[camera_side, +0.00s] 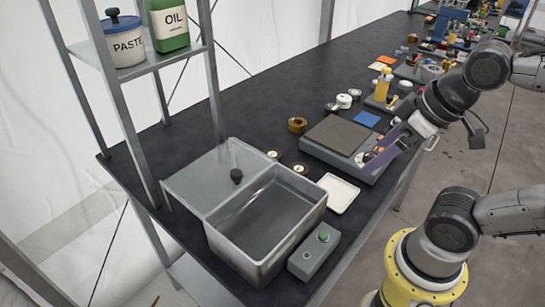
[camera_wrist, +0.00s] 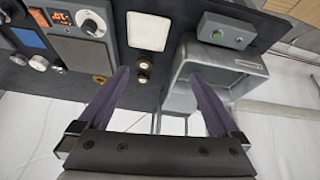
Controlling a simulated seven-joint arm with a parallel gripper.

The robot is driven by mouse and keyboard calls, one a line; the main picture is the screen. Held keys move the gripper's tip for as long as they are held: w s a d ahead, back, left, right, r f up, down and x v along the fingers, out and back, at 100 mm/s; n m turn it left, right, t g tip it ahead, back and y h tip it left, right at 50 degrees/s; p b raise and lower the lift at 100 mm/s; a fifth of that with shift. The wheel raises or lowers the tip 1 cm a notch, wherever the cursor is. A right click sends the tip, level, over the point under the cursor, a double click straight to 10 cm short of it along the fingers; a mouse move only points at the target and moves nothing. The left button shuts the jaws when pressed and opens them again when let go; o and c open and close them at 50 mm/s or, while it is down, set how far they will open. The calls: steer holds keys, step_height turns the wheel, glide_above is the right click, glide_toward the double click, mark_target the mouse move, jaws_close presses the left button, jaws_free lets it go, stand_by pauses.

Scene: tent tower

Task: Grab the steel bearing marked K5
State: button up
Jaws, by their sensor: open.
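Two small round ring-shaped parts with pale centres stand close together beside the steel basin: one (camera_side: 273,155) nearer the basin's back, the other (camera_side: 300,169) by the white tray. The wrist view shows this pair too, one (camera_wrist: 143,65) above the other (camera_wrist: 142,78). They look like bearings, but any marking is too small to read, so I cannot tell which is K5. My gripper (camera_side: 370,170) is over the grey device's front edge, apart from the pair. In the wrist view, my gripper (camera_wrist: 158,75) has its purple fingers spread wide, with nothing between them held.
A steel basin (camera_side: 213,235) and a grey box with a green button (camera_side: 315,250) stand at the front. A white tray (camera_side: 341,194) lies beside the grey device (camera_side: 340,137). A brass ring (camera_side: 297,125) sits behind it. A shelf post (camera_side: 120,110) rises at left.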

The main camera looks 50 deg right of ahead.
steer(key=w+r+n, duration=0.6)
steer(key=r+n, duration=0.1)
steer(key=n, duration=0.1)
steer(key=n+g, duration=0.6)
steer(key=n, duration=0.3)
glide_above(272, 154)
step_height(272, 154, down, 18)
steer(key=shift+s+a+f, duration=0.1)
steer(key=shift+a+f, duration=0.05)
steer(key=shift+d+f, duration=0.15)
steer(key=shift+f, duration=1.45)
steer(key=shift+d+f, duration=0.1)
steer(key=shift+f, duration=1.5)
steer(key=c, duration=1.5)
jaws_close()
